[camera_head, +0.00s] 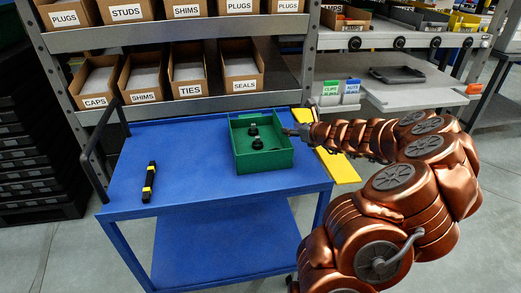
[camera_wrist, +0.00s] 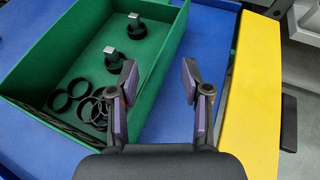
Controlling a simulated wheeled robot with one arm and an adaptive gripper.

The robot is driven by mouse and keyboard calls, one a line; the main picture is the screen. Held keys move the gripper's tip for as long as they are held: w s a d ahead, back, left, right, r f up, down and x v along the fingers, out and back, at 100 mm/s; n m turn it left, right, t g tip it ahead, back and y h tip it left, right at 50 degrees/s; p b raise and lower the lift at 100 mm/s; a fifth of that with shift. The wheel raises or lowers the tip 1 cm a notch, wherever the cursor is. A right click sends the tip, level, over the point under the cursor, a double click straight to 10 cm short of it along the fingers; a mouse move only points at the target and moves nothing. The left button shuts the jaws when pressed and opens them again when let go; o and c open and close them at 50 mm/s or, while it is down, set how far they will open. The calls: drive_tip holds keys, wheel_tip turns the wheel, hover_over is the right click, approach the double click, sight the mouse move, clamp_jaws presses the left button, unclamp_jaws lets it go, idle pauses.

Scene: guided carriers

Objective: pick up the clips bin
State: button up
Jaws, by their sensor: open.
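A green open bin (camera_head: 263,162) stands on the blue cart top. It holds two black knob-like parts and, in the wrist view, several black rings. No label shows on it. My gripper (camera_wrist: 159,72) is open and empty at its right side. In the wrist view the bin's right wall (camera_wrist: 166,70) runs between the fingertips, left finger on the inner side, right finger outside; whether they touch it I cannot tell. A small container with a green label (camera_head: 331,89), seemingly reading CLIPS, is beside a blue-labelled one (camera_head: 352,87) behind the cart.
The blue cart (camera_head: 215,185) has a black-and-yellow tool (camera_head: 149,182) at left and a black handle (camera_head: 100,135). A yellow strip (camera_head: 333,152) lies along its right side. Shelves with labelled cardboard boxes (camera_head: 242,72) stand behind. The cart top left of the bin is mostly clear.

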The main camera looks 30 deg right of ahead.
drive_tip(key=shift+x, duration=2.5)
drive_tip(key=shift+r, duration=0.1)
drive_tip(key=shift+c, duration=0.4)
clamp_jaws()
